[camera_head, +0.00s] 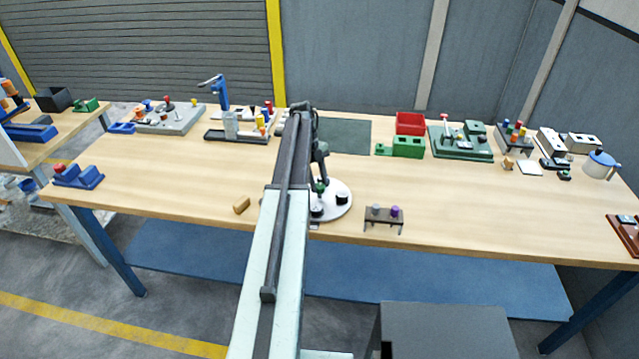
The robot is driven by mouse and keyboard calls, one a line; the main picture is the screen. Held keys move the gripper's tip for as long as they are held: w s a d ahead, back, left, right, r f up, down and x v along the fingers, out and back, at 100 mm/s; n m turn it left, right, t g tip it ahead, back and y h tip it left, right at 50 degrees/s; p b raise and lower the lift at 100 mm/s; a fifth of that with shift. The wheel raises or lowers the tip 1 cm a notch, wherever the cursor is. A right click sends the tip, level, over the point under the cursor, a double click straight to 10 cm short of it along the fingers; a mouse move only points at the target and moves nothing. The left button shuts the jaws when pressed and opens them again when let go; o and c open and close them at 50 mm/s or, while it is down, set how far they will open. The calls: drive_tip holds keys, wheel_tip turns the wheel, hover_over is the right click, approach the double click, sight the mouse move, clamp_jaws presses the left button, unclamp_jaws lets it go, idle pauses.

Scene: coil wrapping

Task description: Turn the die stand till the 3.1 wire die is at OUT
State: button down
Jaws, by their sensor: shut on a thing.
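The die stand (335,190) is a white round plate near the front edge of the table, just right of my arm. Dark round dies (341,198) stand on it, one at its right and one at its front. A small green knob (320,187) shows near its middle. My gripper (320,180) points down over the stand and is shut on what looks like this green knob. My arm hides the left part of the stand. The die sizes and the OUT mark are too small or hidden to read.
A dark rack (384,219) with a grey and a purple knob stands close right of the die stand. Green and red boxes (410,123) stand behind.

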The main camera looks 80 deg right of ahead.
drive_tip(key=shift+a, duration=0.2)
idle(0.4)
drive_tip(key=c, duration=1)
unclamp_jaws()
drive_tip(key=shift+d, duration=0.1)
drive_tip(key=shift+d+r+p, duration=0.1)
drive_tip(key=shift+r+p, duration=0.4)
drive_tip(key=shift+r, duration=0.05)
drive_tip(key=p+v, duration=0.6)
drive_tip(key=shift+r, duration=0.35)
drive_tip(key=shift+w+d, duration=0.15)
